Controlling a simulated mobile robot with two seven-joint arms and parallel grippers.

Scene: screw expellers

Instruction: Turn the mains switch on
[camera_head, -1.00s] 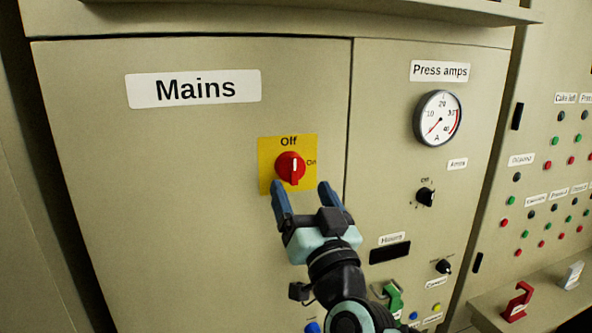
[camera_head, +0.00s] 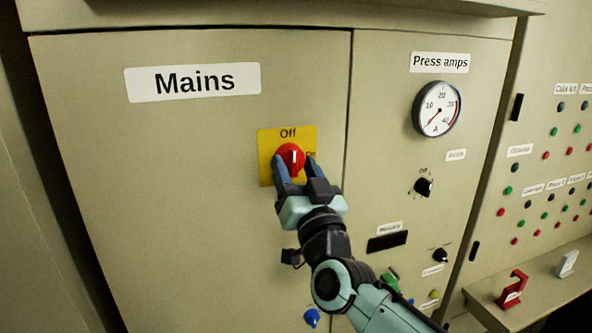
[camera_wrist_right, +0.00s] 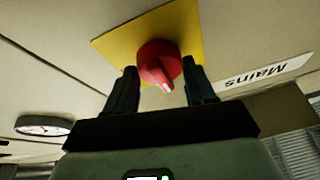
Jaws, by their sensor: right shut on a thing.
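The mains switch is a red rotary knob (camera_head: 290,156) with a white pointer mark, on a yellow plate (camera_head: 267,145) reading Off above and On at the right. Its pointer stands upright toward Off in the head view. My right gripper (camera_head: 296,165) is at the knob with a finger on either side, shut on it. The right wrist view shows the red knob (camera_wrist_right: 158,64) between the two dark fingers (camera_wrist_right: 162,88). The lower part of the knob is hidden by the gripper in the head view. My left gripper is not in view.
The Mains label (camera_head: 193,81) is on the door above left. A Press amps gauge (camera_head: 437,108) and black knobs (camera_head: 423,187) are on the panel at right. A red bracket-like object (camera_head: 513,289) stands on a ledge at lower right.

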